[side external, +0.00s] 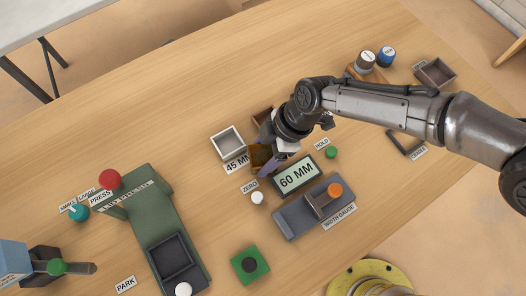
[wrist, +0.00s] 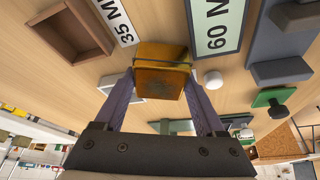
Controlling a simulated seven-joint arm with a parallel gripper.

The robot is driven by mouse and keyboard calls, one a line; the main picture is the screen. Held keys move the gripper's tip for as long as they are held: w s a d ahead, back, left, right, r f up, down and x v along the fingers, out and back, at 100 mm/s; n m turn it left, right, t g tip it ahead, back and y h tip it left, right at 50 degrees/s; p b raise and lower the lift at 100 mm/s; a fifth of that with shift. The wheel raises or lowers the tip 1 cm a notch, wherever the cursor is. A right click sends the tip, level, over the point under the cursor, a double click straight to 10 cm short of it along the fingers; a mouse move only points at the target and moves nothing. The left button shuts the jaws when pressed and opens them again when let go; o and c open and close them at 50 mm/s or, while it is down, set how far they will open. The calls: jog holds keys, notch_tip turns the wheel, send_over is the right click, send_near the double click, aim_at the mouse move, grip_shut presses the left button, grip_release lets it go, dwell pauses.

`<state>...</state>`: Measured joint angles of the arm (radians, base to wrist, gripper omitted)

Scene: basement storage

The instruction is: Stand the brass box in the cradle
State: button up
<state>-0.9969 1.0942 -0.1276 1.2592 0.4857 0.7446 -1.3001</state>
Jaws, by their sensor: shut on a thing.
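The brass box (wrist: 162,77) is held between the two fingers of my gripper (wrist: 160,88), which is shut on it. In the side external view the brass box (side external: 258,154) is partly hidden by my gripper (side external: 266,158), over the table between the 45 MM label and the 60 MM display. I cannot tell from the pictures whether it touches the table. No label names a cradle; a dark square holder (side external: 171,257) sits on the green press, and I cannot tell if it is the cradle.
A white tray (side external: 240,146) and a brown tray (wrist: 68,42) are close to the box. The 60 MM display (side external: 297,175), white ZERO button (side external: 257,198) and width gauge (side external: 290,222) are nearby. The green press (side external: 152,205) stands left. Bare table lies between press and trays.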

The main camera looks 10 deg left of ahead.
jog(key=shift+f, duration=0.25)
jog(key=shift+f, duration=0.15)
jog(key=o, duration=1.5)
jog(key=v, duration=1.2)
jog(key=shift+r, duration=0.2)
